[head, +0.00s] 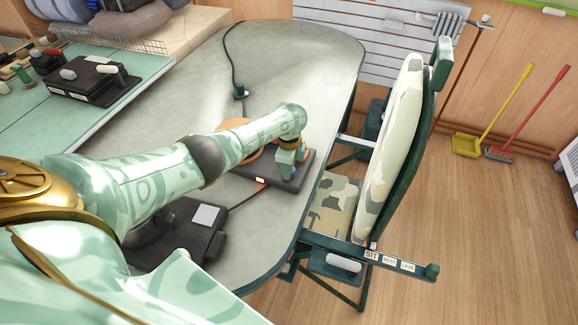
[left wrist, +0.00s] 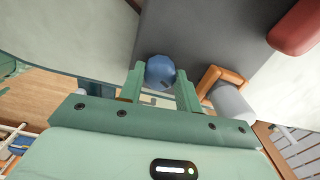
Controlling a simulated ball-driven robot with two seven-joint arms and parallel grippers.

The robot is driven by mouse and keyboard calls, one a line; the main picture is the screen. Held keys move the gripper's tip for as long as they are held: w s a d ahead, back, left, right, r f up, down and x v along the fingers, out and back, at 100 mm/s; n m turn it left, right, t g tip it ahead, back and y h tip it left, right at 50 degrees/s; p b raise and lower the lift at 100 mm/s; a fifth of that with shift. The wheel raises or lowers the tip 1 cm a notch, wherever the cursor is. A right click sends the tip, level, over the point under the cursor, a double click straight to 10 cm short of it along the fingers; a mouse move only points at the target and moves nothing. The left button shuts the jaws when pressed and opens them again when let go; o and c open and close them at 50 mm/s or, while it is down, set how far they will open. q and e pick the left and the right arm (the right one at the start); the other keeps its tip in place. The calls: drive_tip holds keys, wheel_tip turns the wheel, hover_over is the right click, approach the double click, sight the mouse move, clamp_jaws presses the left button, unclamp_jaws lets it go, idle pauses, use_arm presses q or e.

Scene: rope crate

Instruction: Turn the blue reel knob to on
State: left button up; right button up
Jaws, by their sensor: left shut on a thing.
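The blue reel knob (left wrist: 160,69) is round and sits on a dark grey base in the left wrist view. My left gripper (left wrist: 161,82) has a finger on each side of it and is shut on it. In the head view my left gripper (head: 287,168) points down over the dark base (head: 294,182) on the table, and the knob is hidden behind it. A small light glows red on the base's front edge. My right gripper is not in view.
The grey table (head: 310,45) has free room at the back. A dark box (head: 206,218) with a pale label lies under my left arm. A folding chair (head: 392,150) stands close to the table's right edge. A black cable runs across the table.

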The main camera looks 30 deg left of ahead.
use_arm(q)
drive_tip(key=shift+m, duration=0.3)
drive_tip(key=o, duration=1)
drive_tip(key=shift+r, duration=0.1)
wheel_tip(320, 180, up, 16)
drive_tip(key=p, duration=0.9)
